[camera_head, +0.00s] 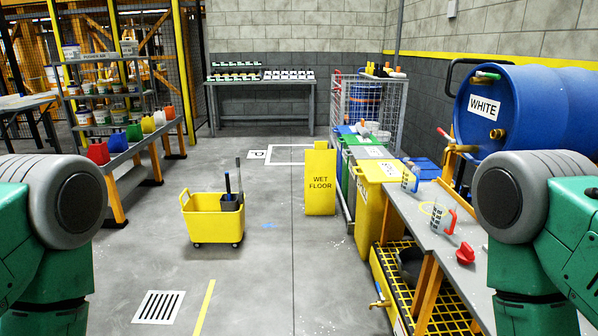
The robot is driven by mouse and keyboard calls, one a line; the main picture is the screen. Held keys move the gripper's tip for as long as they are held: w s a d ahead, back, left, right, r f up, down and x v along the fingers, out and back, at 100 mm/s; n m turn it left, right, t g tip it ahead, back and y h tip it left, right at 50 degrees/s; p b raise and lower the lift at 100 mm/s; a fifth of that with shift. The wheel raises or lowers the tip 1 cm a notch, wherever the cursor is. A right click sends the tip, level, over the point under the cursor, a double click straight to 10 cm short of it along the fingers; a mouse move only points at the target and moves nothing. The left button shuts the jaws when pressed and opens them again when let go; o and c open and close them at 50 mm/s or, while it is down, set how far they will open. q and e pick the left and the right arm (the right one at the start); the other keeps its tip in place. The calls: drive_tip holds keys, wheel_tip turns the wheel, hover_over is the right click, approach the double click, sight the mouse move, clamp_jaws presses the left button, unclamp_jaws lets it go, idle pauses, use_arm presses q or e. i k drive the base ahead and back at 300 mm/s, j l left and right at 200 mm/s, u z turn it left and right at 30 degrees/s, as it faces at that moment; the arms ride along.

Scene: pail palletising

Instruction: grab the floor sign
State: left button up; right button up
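The floor sign (320,181) is yellow, reads "WET FLOOR" and stands upright on the grey floor near the middle of the view. It stands just left of the row of coloured bins, apart from my arms. My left arm shows at the left edge and my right arm at the right edge. Only green and grey arm links are visible. Both grippers are out of the picture.
A yellow wheeled mop bucket (214,218) stands left of the sign. A yellow bin (376,210) and a workbench (452,240) line the right side. A blue drum (530,108) lies above the bench. A shelf (122,155) stands left. Floor ahead is mostly clear.

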sight(320, 172)
drive_tip(key=i, duration=2.05)
drive_tip(key=i+z, duration=0.2)
drive_tip(key=i, duration=0.3)
drive_tip(key=i+j+z, duration=0.25)
drive_tip(key=i, duration=0.25)
drive_tip(key=i+j+z, duration=0.2)
drive_tip(key=i, duration=0.3)
drive_tip(key=i+j+z, duration=0.25)
drive_tip(key=i, duration=0.2)
drive_tip(key=i+j+z, duration=0.75)
drive_tip(key=j, duration=0.25)
